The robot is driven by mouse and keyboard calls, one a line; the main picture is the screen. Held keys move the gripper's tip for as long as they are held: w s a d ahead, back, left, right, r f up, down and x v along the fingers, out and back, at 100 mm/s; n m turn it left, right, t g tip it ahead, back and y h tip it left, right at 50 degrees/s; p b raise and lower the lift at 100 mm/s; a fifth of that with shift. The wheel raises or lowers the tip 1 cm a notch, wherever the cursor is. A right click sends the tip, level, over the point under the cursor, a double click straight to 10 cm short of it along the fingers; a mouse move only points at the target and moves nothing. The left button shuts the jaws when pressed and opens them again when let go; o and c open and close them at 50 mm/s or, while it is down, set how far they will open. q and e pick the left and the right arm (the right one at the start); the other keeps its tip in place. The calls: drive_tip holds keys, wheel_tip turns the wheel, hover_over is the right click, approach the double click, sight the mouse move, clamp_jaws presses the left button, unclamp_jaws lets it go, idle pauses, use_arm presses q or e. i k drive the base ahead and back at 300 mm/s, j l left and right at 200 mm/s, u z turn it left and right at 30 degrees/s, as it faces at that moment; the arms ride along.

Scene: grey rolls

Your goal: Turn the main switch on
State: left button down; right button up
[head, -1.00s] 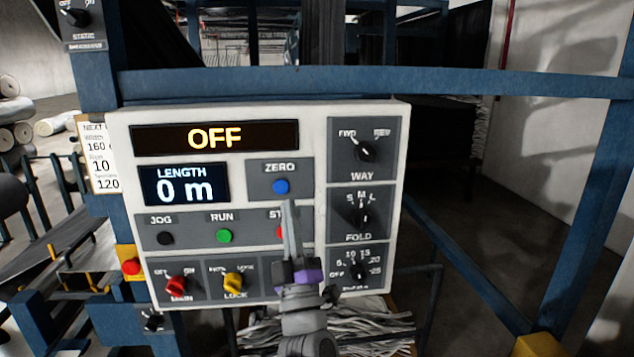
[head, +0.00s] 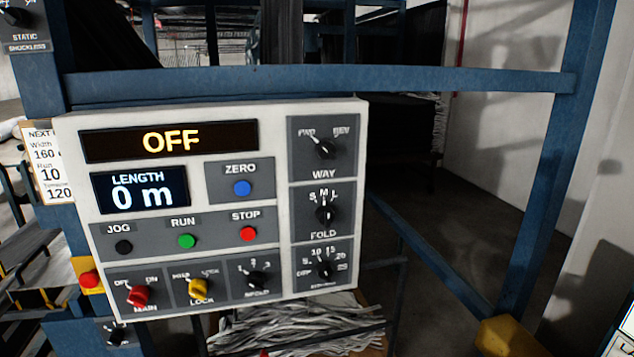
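The main switch is a red knob (head: 138,296) at the lower left of the white control panel (head: 275,112), in the head view. It sits between the marks OFF and ON, above the word MAIN. Its handle looks slanted, but its exact setting is hard to read. The display (head: 170,141) at the top of the panel reads OFF. Neither of my grippers is in view. Nothing covers the red knob.
A yellow LOCK knob (head: 198,287) and a black speed knob (head: 257,280) sit right of the main switch. A red button on a yellow box (head: 89,280) is close on the left. A blue beam (head: 320,82) runs above the panel.

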sight(139, 295)
drive_tip(key=j+u, duration=0.15)
drive_tip(key=u, duration=0.2)
drive_tip(key=j+u, duration=0.1)
drive_tip(key=u, duration=0.25)
drive_tip(key=j+u, duration=0.2)
drive_tip(key=u, duration=0.15)
drive_tip(key=k, duration=0.05)
